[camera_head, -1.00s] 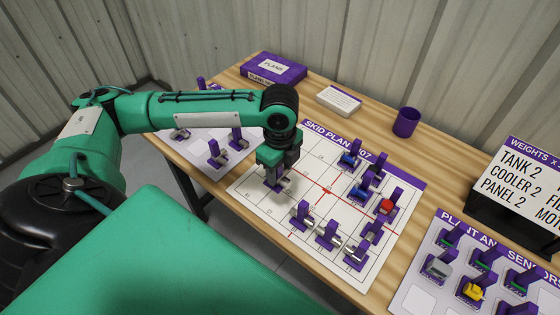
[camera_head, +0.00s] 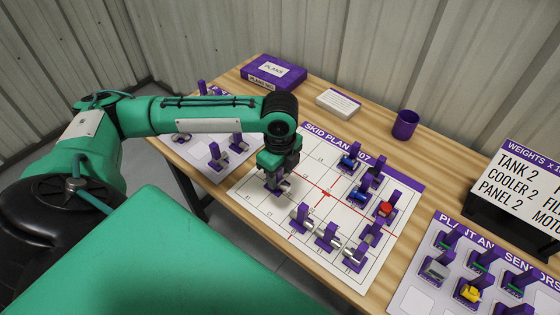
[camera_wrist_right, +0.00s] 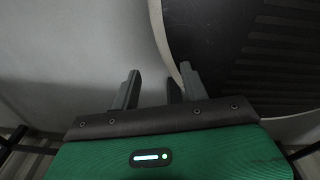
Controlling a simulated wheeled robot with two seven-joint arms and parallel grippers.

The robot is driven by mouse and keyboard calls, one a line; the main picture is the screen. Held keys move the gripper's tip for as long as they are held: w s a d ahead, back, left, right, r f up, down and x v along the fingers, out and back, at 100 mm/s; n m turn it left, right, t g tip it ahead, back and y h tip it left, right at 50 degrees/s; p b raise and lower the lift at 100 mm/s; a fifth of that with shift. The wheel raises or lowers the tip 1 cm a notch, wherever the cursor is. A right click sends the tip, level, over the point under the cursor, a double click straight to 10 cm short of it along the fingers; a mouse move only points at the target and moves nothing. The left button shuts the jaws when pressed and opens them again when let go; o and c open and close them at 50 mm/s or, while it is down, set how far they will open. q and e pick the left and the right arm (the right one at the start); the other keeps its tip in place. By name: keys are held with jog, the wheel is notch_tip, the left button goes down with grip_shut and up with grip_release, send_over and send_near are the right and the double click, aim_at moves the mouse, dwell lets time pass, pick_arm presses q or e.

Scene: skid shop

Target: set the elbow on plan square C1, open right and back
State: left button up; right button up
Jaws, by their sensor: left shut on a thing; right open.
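My left gripper (camera_head: 275,180) points straight down over the left part of the skid plan sheet (camera_head: 250,203). It is shut on the elbow (camera_head: 284,187), a small silver pipe piece with a purple grip, low over or on the sheet. The jaws hide most of the elbow, so I cannot tell which way it opens or whether it touches the sheet. My right gripper (camera_wrist_right: 160,88) shows in the right wrist view, open and empty, away from the table.
Several placed pieces stand on the plan: silver pipes (camera_head: 327,237), blue units (camera_head: 348,162) and a red-topped one (camera_head: 386,208). A parts sheet (camera_head: 205,155) lies left, the plant and sensors sheet (camera_head: 415,293) right. A purple cup (camera_head: 405,123) and a purple box (camera_head: 273,72) stand behind.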

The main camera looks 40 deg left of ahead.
aim_at(280, 181)
pick_arm(q)
jog(key=shift+f, duration=0.7)
jog(key=shift+f+b, duration=0.4)
jog(key=shift+f, duration=1.4)
pick_arm(e)
jog(key=shift+f, duration=0.65)
pick_arm(q)
jog(key=shift+f, duration=0.1)
